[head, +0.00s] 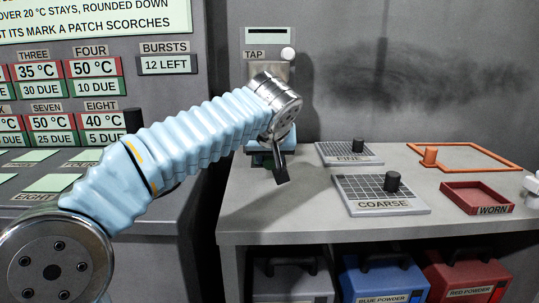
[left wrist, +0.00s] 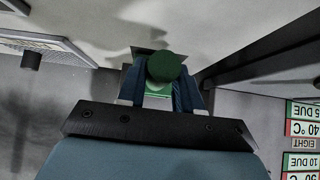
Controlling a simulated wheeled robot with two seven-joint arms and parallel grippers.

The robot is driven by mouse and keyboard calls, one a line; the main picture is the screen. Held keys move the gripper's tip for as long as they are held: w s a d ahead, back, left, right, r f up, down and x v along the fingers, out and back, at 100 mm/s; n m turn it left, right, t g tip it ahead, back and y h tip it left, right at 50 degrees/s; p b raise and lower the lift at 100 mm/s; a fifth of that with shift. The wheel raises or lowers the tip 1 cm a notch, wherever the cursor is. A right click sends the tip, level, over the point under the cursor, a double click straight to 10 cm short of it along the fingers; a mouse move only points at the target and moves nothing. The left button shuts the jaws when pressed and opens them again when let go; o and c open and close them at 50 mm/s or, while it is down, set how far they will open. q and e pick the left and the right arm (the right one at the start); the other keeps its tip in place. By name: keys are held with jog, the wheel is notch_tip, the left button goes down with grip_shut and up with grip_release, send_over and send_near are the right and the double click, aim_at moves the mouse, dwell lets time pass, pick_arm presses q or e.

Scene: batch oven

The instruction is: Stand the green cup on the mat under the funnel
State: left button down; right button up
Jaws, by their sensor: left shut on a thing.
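My left gripper (head: 280,172) reaches down in front of the tap at the back left of the bench. In the left wrist view its fingers (left wrist: 160,92) are closed on a green thing with a round dark green end (left wrist: 165,67), which I take for the green cup. In the head view my wrist and gripper hide most of it, so I cannot tell whether it touches anything below. I cannot make out the funnel or the mat in either view. My right gripper is not in view.
The tap panel (head: 268,36) with a white knob (head: 288,54) is on the back wall. Right of my gripper lie the FINE sieve (head: 338,158) and the COARSE sieve (head: 362,206), each with a black knob. Further right are an orange frame (head: 480,147) and the red WORN tray (head: 478,184).

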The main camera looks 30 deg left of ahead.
pick_arm(q)
jog(key=shift+f, duration=0.25)
jog(key=c, duration=0.7)
grip_release()
jog(key=p+v, duration=0.1)
jog(key=v, duration=1.3)
jog(key=shift+f, duration=0.1)
